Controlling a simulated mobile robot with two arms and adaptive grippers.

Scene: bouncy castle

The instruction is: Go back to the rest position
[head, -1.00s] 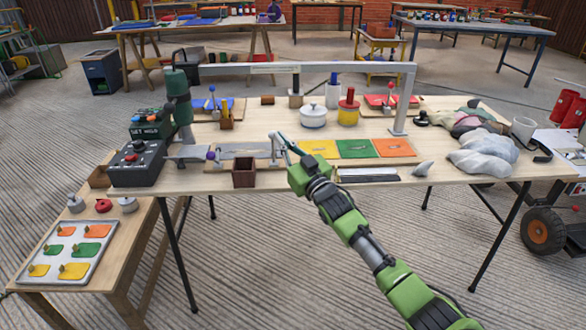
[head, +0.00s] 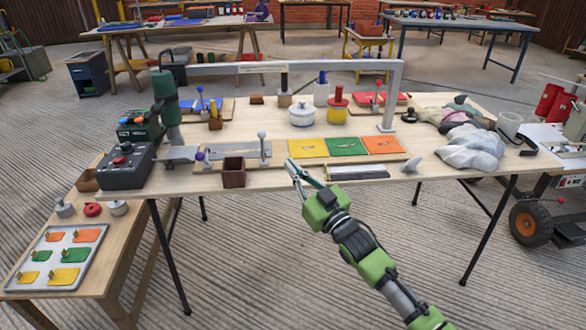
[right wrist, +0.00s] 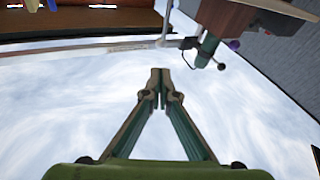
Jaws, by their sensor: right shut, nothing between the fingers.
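My right gripper (head: 294,170) reaches in from the lower right and is at the front edge of the wooden table (head: 430,166), in front of the board (head: 402,157) with the coloured plates. Its fingers look closed together and hold nothing. In the right wrist view its two fingertips (right wrist: 160,80) meet, with empty space between the finger bases. My left gripper does not show in the head view.
A dark box (head: 233,177) stands left of my right gripper, beside a small lever (head: 263,145). A grey-white cloth heap (head: 470,150) lies on the table's right side. A grey frame (head: 391,95) spans the table. The floor in front is clear.

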